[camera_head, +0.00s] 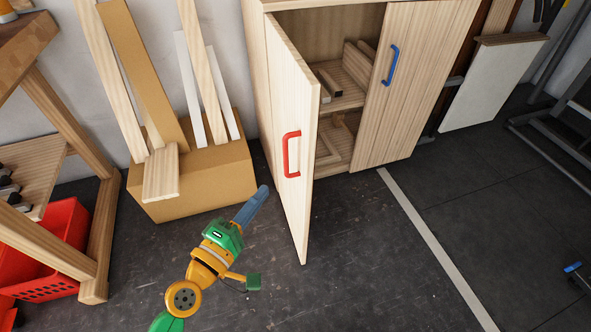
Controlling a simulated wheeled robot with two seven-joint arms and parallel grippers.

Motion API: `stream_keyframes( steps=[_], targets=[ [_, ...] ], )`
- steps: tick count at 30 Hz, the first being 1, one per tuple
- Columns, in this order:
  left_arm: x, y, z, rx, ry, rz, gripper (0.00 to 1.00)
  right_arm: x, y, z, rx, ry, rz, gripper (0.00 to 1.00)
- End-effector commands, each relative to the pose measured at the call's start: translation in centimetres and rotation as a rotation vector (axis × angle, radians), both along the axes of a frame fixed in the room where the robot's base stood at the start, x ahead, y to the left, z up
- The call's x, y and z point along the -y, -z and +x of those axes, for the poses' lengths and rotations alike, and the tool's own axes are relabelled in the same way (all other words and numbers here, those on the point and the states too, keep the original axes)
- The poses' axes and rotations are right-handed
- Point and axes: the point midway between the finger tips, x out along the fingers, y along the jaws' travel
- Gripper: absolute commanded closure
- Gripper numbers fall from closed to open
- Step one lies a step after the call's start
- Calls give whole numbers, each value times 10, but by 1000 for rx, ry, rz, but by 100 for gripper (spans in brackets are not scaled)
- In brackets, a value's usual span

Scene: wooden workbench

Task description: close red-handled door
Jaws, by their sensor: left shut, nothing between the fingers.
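The red-handled door (283,125) is the left door of a light wooden cabinet (345,5). It stands swung open toward me, with its red handle (291,154) on the face turned to the left. My left gripper (262,192) is shut and empty. In the picture its tip lies just left of the door's lower part, below the red handle; I cannot tell whether it touches. The right door with a blue handle (390,65) appears closed. My right gripper is not in view.
A cardboard box (205,180) with wooden boards stands left of the cabinet. A wooden workbench (100,235) and a red crate (68,225) are at the left. Wood pieces lie on the cabinet shelves (347,101). The dark floor (385,270) right of the door is clear.

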Motion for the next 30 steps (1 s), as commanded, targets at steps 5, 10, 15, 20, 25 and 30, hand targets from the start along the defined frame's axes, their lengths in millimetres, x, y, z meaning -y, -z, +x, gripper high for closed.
stream_keyframes(
  steps=[5, 10, 15, 20, 25, 30],
  targets=[
    [19, -3, 36, 2, -3, -2, 100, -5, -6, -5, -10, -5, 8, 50],
    [37, -2, 67, 2, 0, 0, 100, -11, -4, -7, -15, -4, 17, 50],
    [63, -1, 72, -1, -1, 0, 100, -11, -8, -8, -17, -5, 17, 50],
    [73, 0, 74, 0, -2, 4, 100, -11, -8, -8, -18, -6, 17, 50],
    [74, 0, 74, 0, -2, 6, 100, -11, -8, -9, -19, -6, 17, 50],
    [73, 0, 74, -1, -2, 5, 100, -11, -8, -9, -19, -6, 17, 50]
  ],
)
